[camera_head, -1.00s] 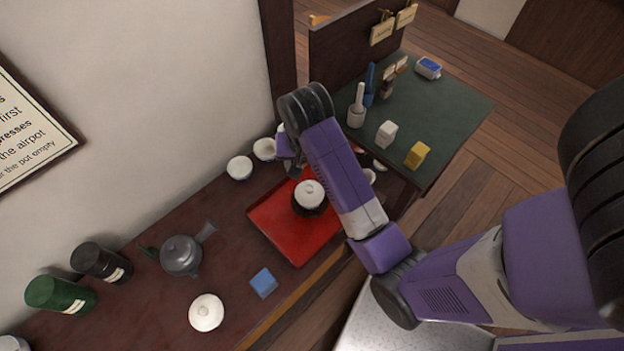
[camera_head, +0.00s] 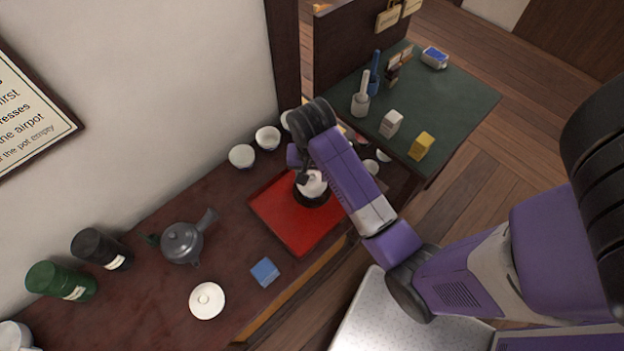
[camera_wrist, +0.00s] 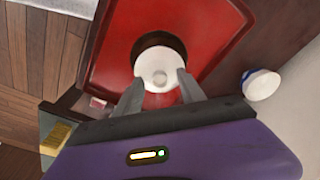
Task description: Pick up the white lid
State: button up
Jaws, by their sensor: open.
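A round white lid (camera_head: 314,185) with a small knob sits over a dark round bowl (camera_head: 311,201) on the red tray (camera_head: 280,222). In the wrist view the white lid (camera_wrist: 152,58) lies between and just beyond my fingertips, with the dark bowl (camera_wrist: 158,41) showing around its far side. My gripper (camera_wrist: 160,78) is open, its two fingers on either side of the lid's knob. I cannot tell whether they touch it. In the head view my gripper (camera_head: 303,180) partly covers the lid. Another round white knobbed piece (camera_head: 207,300) lies on the table at lower left.
White cups (camera_head: 242,156) line the wall side. A green-topped table (camera_head: 450,95) with small items stands beyond.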

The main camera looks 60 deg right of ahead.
grip_shut()
dwell(0.3)
